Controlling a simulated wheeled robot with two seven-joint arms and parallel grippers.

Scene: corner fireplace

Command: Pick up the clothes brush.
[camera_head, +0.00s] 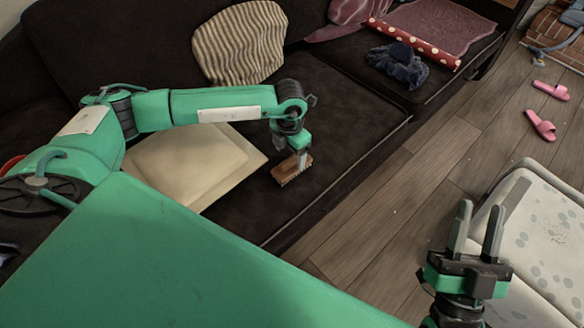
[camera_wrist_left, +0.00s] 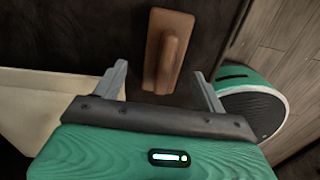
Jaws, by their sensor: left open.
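The clothes brush (camera_head: 287,171) is a small brown wooden block with a raised grip, lying on the dark sofa seat. In the left wrist view the brush (camera_wrist_left: 168,50) lies just beyond and between the two open fingers. My left gripper (camera_head: 301,160) points down at the brush in the head view, partly over its right end. It is open and holds nothing, and whether a finger touches the brush I cannot tell. My right gripper (camera_head: 476,230) is at the lower right with its fingers apart and nothing between them.
A cream cushion (camera_head: 185,165) lies left of the brush and a striped cushion (camera_head: 240,43) leans behind. Dark crumpled cloth (camera_head: 398,66) and a polka-dot red item (camera_head: 415,45) lie farther right. Pink slippers (camera_head: 540,125) are on the wooden floor. A pale patterned seat (camera_head: 545,235) is beside my right gripper.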

